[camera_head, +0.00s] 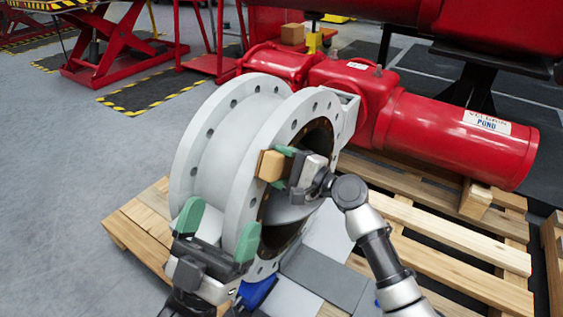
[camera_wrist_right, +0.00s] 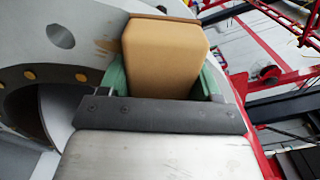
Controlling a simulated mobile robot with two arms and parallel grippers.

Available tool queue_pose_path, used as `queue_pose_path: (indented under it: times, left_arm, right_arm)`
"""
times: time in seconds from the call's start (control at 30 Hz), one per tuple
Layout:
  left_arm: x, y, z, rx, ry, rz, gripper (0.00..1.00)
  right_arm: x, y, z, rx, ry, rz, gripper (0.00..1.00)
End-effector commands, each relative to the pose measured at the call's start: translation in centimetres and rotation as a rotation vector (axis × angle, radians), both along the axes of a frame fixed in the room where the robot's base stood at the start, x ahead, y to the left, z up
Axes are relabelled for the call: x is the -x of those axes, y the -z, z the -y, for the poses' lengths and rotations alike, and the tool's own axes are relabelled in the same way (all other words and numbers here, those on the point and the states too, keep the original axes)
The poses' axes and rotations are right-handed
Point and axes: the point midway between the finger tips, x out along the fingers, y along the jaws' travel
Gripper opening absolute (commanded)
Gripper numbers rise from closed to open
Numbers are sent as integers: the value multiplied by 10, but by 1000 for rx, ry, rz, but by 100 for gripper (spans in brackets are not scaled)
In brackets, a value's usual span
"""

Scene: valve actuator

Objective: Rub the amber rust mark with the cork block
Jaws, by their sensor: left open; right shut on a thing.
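The cork block (camera_head: 271,165) is a tan block between the green fingers of my right gripper (camera_head: 282,165), at the face of the grey valve flange (camera_head: 245,190). In the right wrist view the cork block (camera_wrist_right: 165,45) fills the space between the fingers of my right gripper (camera_wrist_right: 165,78). The amber rust mark (camera_wrist_right: 108,46) shows as a faint smear on the flange, just left of the block. I cannot tell whether block and flange touch. My left gripper (camera_head: 218,228) is open, its green fingers in front of the flange's lower left part.
The valve rests on a wooden pallet (camera_head: 440,232). A red actuator cylinder (camera_head: 450,135) extends to the right behind it. A small brown box (camera_head: 292,33) stands farther back.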

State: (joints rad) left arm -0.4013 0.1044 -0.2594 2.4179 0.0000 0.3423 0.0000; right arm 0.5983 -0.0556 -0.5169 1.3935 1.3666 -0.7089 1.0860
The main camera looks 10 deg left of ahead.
Motion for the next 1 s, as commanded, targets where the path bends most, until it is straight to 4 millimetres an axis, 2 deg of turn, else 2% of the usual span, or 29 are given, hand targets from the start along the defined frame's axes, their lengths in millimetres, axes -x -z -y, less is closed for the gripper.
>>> queue_pose_path:
  times: [0.23,1.0]
  left_arm:
    - [-2,2,0,-5,-1,-17,89]
    - [0,0,0,0,-1,2,89]
  right_arm:
    - [15,17,-9,1,-3,-2,38]
    - [46,48,-21,-1,-6,-2,38]
